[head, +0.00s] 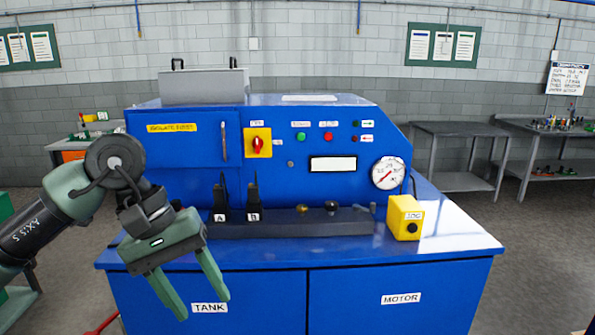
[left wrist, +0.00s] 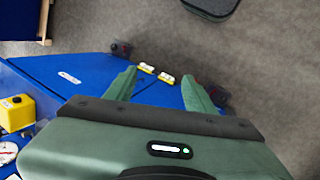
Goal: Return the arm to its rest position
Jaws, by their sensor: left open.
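My left arm comes in from the left in the head view. Its green gripper (head: 200,308) hangs in front of the left part of the blue machine (head: 345,262), fingers pointing down and spread apart, with nothing seen between them. My right gripper is not in view.
The machine carries a red rotary switch (head: 258,143), black levers A (head: 220,198) and B (head: 252,200), a pressure gauge (head: 388,173) and a yellow box (head: 405,217). Grey benches (head: 460,130) stand behind at right. Open floor (head: 545,230) lies right of the machine.

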